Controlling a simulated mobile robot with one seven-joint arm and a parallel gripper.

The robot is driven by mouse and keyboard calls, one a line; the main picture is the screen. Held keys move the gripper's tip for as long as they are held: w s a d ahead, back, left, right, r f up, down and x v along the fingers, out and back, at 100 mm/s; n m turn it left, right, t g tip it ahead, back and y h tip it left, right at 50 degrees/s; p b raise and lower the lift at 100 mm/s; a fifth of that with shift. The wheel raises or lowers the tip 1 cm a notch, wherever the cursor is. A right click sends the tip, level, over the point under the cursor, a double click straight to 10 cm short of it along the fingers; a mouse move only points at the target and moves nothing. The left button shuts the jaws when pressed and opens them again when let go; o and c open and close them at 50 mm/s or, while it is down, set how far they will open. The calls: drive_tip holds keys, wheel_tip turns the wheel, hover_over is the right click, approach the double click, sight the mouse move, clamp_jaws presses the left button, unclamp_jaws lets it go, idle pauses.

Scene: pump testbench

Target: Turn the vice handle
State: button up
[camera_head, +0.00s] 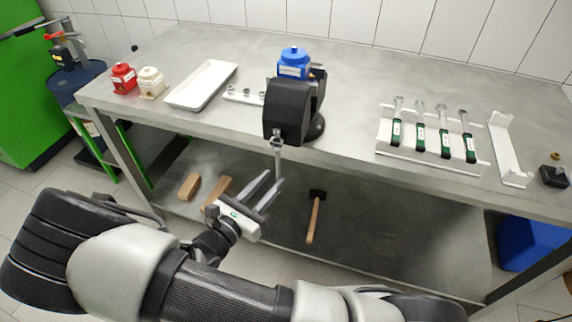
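The black vice (290,112) stands at the front edge of the grey workbench (350,90), a little left of the bench's middle. Its metal handle (277,144) hangs down at the front, below the bench edge. A blue pump part (294,63) sits at the top back of the vice, partly hidden by it. My gripper (272,184) is in front of the bench, just below the handle. Its two long grey fingers are apart and point up and right toward the handle. I see nothing between them. They appear apart from the handle, though the depth is hard to judge.
A white rack (432,161) with several green-handled tools stands right of the vice, beside a white bracket (508,150). A white tray (202,84) and red (123,78) and cream (151,82) containers are at left. A hammer (314,215) and wooden blocks lie on the lower shelf.

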drive_tip(key=x, duration=0.8)
drive_tip(key=shift+c, duration=0.5)
clamp_jaws()
